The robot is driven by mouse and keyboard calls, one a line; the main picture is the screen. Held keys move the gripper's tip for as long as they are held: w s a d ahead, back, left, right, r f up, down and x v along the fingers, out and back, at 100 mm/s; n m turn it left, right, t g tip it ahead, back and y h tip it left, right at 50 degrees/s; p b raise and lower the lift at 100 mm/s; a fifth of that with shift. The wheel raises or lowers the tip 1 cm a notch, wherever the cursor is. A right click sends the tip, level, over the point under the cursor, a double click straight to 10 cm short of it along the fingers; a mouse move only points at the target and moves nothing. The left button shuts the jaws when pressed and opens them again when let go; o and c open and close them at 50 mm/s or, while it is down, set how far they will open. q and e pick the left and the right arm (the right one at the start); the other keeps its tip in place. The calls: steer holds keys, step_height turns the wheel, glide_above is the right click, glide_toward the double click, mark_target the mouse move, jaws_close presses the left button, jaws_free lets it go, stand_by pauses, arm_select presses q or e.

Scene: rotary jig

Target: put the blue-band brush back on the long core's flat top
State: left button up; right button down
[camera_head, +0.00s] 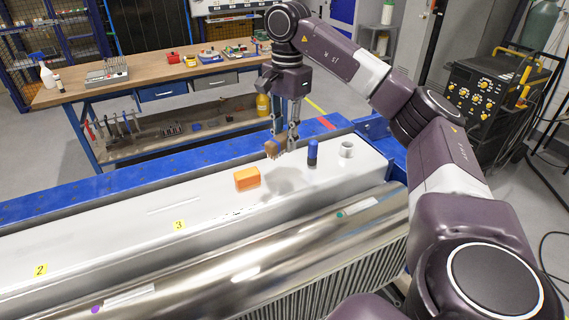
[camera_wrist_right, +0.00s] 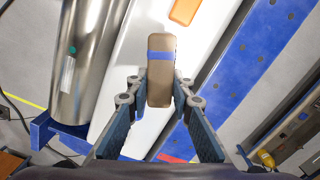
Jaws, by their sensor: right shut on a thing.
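The blue-band brush is a brown block; in the right wrist view the brush (camera_wrist_right: 161,88) shows a blue band across it. My right gripper (camera_head: 282,142) is shut on the brush (camera_head: 272,149) and holds it over the far right part of the long core's pale flat top (camera_head: 120,225). A soft shadow lies on the top below it, and the brush looks raised clear of the surface. In the right wrist view the fingers (camera_wrist_right: 159,98) sit on either side of the brush. My left gripper is not in view.
On the flat top stand an orange block (camera_head: 247,178), a dark blue cylinder (camera_head: 312,153) and a grey ring-shaped piece (camera_head: 346,149). A shiny steel cylinder (camera_head: 250,255) runs along the near side. A blue beam (camera_head: 100,190) runs behind. The top's left stretch is free.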

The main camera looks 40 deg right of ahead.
mark_target(285, 171)
steer(key=shift+s+f, duration=0.1)
steer(key=shift+f, duration=0.85)
step_height(285, 171, down, 4)
steer(key=shift+f+p, duration=0.1)
steer(key=shift+p, duration=0.75)
steer(key=shift+f, duration=0.45)
steer(key=c, duration=1.7)
jaws_free()
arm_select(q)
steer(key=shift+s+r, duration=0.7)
